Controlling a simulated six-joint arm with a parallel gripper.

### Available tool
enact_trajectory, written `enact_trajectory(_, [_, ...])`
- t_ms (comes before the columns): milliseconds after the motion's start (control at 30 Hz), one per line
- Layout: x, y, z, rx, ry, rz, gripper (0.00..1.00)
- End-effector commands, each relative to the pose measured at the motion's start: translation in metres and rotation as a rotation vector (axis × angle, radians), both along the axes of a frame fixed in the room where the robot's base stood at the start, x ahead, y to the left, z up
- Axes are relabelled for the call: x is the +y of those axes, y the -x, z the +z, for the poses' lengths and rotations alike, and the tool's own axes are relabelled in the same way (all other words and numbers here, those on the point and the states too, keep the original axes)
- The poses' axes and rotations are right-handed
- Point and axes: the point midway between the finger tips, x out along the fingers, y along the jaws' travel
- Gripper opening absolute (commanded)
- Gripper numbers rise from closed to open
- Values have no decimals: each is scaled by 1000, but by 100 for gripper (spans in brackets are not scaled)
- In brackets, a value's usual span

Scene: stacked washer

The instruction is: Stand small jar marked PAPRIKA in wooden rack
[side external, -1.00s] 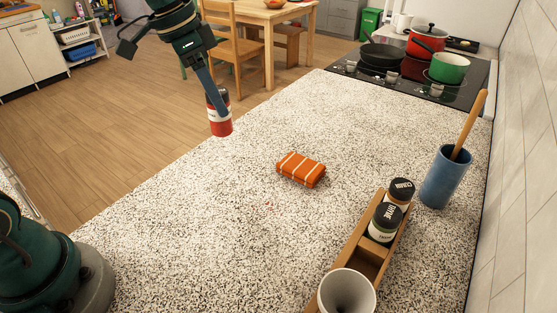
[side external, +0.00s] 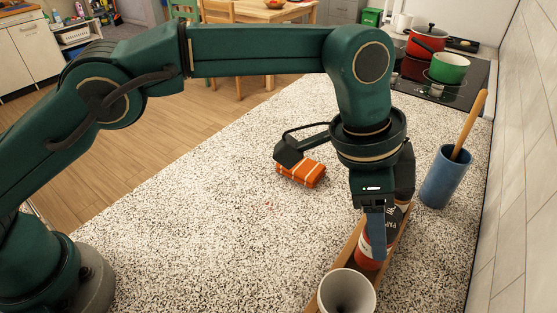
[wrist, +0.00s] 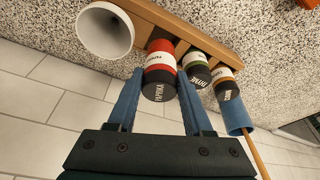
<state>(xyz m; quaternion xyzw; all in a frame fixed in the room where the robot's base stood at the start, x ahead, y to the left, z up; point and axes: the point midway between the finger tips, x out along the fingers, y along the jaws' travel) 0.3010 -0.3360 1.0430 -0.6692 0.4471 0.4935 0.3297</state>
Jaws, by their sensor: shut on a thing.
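The small jar marked PAPRIKA (wrist: 159,72), with a red body, pale label band and black lid, is upright between my gripper's blue fingers. My gripper (wrist: 159,80) is shut on it. In the side view its red lower part (side external: 366,260) shows at the wooden rack (side external: 345,253), between the white cup and the other jars; my gripper (side external: 376,240) covers much of it. I cannot tell whether its base rests on the rack's floor. The rack also shows in the wrist view (wrist: 183,47), holding the THYME jar (wrist: 198,70) and another black-lidded jar (wrist: 224,84) beside the paprika.
A white cone-shaped cup (side external: 347,291) stands at the rack's near end, close to the paprika jar. A blue holder (side external: 442,180) with a wooden utensil stands right of the rack. A folded orange cloth (side external: 301,171) lies left. The counter's left side is clear.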

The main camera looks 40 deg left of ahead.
Motion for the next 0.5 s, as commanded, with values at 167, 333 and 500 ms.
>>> enact_trajectory(167, [1,1,-19,3,-2,-1,0])
enact_trajectory(333, [1,0,-39,2,-1,1,0])
enact_trajectory(500, [1,0,-44,0,0,0,0])
